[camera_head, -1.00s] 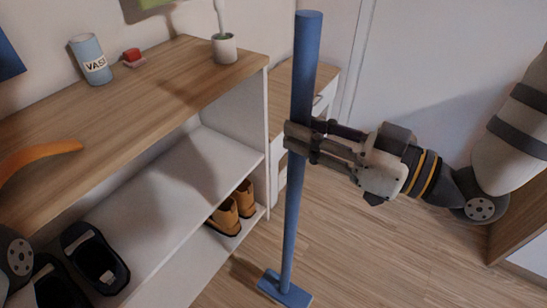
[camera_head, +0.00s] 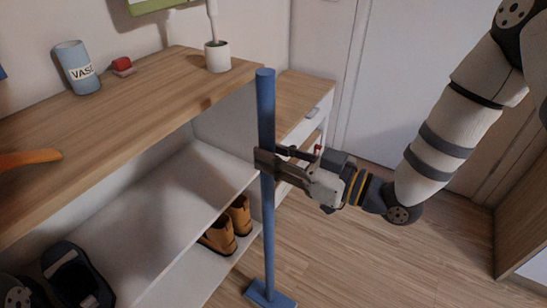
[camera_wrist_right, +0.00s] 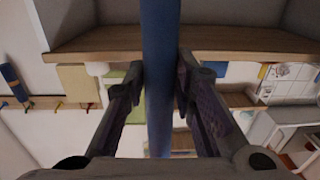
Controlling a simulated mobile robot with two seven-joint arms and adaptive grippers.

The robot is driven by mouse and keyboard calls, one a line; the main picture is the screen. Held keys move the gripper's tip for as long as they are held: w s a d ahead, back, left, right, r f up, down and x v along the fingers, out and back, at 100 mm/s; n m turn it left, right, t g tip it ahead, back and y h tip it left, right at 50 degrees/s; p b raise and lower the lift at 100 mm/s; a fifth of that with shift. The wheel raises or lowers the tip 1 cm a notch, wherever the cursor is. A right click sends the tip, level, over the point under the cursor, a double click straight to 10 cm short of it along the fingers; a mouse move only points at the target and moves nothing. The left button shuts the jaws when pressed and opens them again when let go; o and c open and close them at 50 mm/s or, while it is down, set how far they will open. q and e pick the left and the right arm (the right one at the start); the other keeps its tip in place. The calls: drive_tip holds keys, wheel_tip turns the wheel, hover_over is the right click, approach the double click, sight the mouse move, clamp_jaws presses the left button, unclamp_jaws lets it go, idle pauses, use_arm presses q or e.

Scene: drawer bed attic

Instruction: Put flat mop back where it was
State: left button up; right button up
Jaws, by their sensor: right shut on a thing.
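The flat mop (camera_head: 267,215) is a blue pole with a flat blue head (camera_head: 270,294) at its lower end. It stands nearly upright in front of the shoe shelf, its head low at the wooden floor. My right gripper (camera_head: 264,163) is shut around the upper part of the pole, coming in from the right. In the right wrist view the blue pole (camera_wrist_right: 161,80) runs between the two fingers (camera_wrist_right: 161,88) of my right gripper. My left gripper is not in view.
The wooden-topped shelf (camera_head: 130,115) holds a blue vase (camera_head: 77,67), a red item (camera_head: 122,66), a white pot (camera_head: 217,56) and an orange curved object (camera_head: 28,159). Brown boots (camera_head: 225,228) and black shoes (camera_head: 78,277) are below. A drawer cabinet (camera_head: 303,110) stands behind. Floor is clear to the right.

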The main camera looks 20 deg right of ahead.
drive_tip(key=shift+f, duration=0.2)
drive_tip(key=o, duration=0.8)
drive_tip(key=shift+o, duration=0.3)
